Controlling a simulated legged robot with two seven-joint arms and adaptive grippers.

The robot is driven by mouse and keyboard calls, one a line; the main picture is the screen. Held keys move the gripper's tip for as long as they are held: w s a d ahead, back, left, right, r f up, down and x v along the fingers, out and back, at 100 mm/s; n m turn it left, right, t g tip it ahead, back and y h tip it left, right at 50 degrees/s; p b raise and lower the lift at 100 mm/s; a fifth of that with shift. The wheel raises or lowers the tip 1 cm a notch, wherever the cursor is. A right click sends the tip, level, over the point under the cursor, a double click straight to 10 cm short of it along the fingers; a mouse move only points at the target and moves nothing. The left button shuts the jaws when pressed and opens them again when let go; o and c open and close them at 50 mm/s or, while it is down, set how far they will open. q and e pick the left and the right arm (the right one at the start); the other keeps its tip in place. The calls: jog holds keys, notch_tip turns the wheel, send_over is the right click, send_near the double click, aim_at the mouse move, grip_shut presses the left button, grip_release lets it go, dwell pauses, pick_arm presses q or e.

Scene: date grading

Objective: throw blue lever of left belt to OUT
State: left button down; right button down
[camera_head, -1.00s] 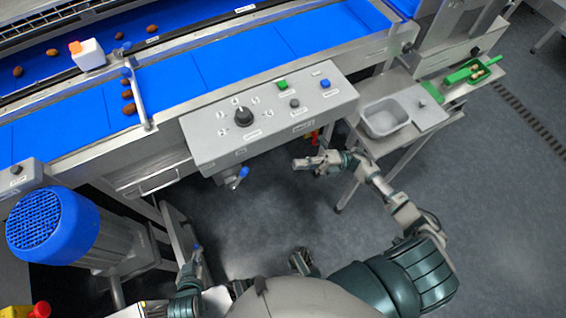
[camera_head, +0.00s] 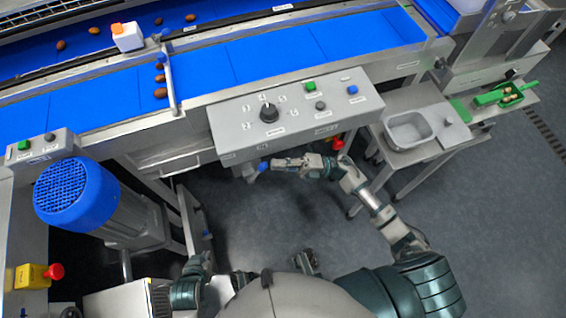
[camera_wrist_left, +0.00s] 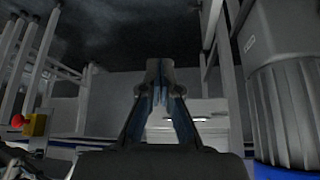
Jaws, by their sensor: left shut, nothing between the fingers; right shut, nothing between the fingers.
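The blue lever (camera_head: 263,166) sticks out below the front of the grey control panel (camera_head: 296,119) in the head view. My right gripper (camera_head: 275,163) is shut, with its fingertips right beside the lever's blue handle; I cannot tell whether they touch. Nothing shows between its fingers. My left gripper (camera_head: 206,236) is low at the left, beside a metal frame leg and well away from the lever. In the left wrist view its fingers (camera_wrist_left: 160,68) come together, shut and empty. Any OUT marking by the lever is too small to read.
A blue motor (camera_head: 78,195) and a red button on a yellow box (camera_head: 38,274) stand at the left. A red handle (camera_head: 338,143) is under the panel's right end. A grey tub (camera_head: 408,131) sits on a side table. Open floor lies below the panel.

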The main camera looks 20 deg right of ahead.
aim_at(267, 164)
jog(key=shift+a, duration=0.15)
